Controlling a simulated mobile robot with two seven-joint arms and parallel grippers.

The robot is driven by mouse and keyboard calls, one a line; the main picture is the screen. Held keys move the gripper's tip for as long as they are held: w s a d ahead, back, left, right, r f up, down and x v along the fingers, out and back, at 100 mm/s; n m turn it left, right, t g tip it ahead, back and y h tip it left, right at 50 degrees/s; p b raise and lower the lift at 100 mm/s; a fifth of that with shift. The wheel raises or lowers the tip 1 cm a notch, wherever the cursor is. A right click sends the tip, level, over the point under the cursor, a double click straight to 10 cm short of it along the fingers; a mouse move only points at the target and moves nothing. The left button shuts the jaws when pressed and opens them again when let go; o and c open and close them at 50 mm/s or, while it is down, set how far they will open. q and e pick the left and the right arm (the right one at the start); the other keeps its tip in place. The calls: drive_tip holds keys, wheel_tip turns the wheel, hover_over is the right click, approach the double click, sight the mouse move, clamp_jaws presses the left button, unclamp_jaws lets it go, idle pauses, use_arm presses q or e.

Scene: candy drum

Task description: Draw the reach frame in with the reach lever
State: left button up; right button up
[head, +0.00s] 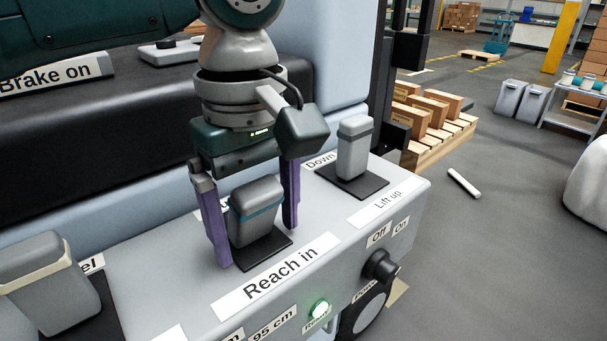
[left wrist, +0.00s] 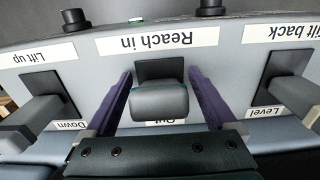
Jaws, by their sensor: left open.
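The reach lever (head: 256,210) is a grey block handle with a teal band on a black base plate, behind the "Reach in" label (head: 278,278). My left gripper (head: 258,240) comes down over it from above, with one purple finger on each side of the handle. The fingers are open, and in the left wrist view the lever (left wrist: 159,101) sits between them with a gap on both sides. An "Out" label behind the lever is partly hidden by it. The reach frame cannot be made out for certain. My right gripper is not in view.
The lift lever (head: 354,146) stands to the right and the tilt lever (head: 45,275) to the left on the same console. A black knob (head: 380,266) and a lit green button (head: 320,309) are on the front face. A pallet with boxes (head: 437,140) stands beyond.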

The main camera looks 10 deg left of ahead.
use_arm(q)
drive_tip(key=shift+f, duration=0.15)
clamp_jaws()
idle(0.7)
